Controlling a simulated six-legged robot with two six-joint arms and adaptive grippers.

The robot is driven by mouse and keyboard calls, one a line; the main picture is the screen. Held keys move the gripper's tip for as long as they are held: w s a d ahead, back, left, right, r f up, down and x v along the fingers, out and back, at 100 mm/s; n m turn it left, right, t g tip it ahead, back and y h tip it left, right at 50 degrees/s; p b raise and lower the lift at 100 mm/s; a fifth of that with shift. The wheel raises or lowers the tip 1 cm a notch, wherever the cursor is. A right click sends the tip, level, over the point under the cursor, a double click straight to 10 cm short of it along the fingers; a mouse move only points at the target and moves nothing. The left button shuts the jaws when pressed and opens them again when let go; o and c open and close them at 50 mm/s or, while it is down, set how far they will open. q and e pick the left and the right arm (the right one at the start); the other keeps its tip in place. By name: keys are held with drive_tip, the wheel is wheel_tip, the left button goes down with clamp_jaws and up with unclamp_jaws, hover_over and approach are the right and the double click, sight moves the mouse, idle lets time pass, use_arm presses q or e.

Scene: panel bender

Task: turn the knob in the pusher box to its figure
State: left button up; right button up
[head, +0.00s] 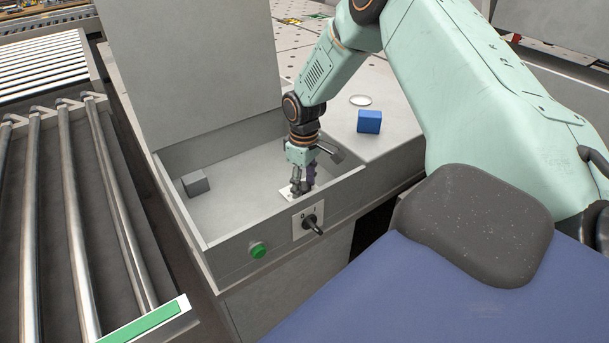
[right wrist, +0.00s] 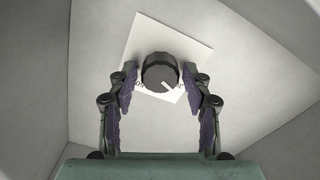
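The pusher box is an open grey box (head: 235,205) in the middle of the head view. A white plate (head: 287,195) lies on its floor. In the right wrist view, a dark round knob (right wrist: 160,72) stands on that white plate (right wrist: 190,48), its pale pointer line towards the lower right. Figures on the plate beside the knob are partly covered and too small to read. My right gripper (head: 301,187) reaches down into the box at the plate. Its fingers (right wrist: 161,95) are open, one on each side of the knob, with gaps visible. My left gripper is not in view.
The box's front wall carries a black-handled switch (head: 312,225) and a green button (head: 258,250). A grey block (head: 195,183) lies inside the box. A blue block (head: 369,122) and a pale disc (head: 360,100) lie on the surface to the right. Rollers (head: 75,240) stand left.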

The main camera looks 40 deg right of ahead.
sight(305, 186)
drive_tip(key=shift+o, duration=0.8)
drive_tip(key=shift+s+r, duration=0.1)
drive_tip(key=shift+r, duration=0.05)
wheel_tip(305, 186, up, 12)
